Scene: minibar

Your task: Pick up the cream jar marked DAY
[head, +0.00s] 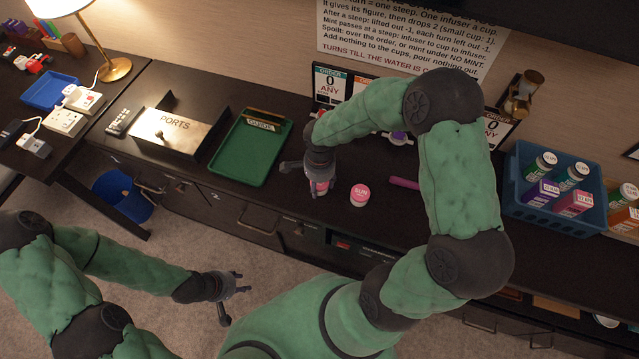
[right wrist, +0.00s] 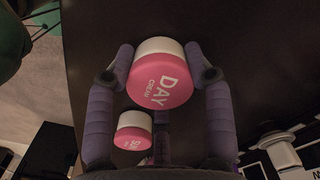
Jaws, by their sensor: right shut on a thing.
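The cream jar marked DAY (right wrist: 162,82) has a pink lid and a white body. In the right wrist view it sits between the fingers of my right gripper (right wrist: 166,72), which is shut on it. In the head view the jar (head: 320,187) shows partly below my right gripper (head: 319,178), over the dark counter; I cannot tell whether it is lifted. A second pink-lidded jar, marked SUN (head: 360,194), stands on the counter just to the right, and it also shows in the right wrist view (right wrist: 133,138). My left gripper (head: 229,298) is open and empty above the carpet.
A green GUIDE tray (head: 228,172) and a PORTS box (head: 178,138) lie left of my right gripper. A magenta stick (head: 404,183) lies right of the SUN jar. A blue crate of bottles (head: 521,210) stands at the right. Order cards line the wall.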

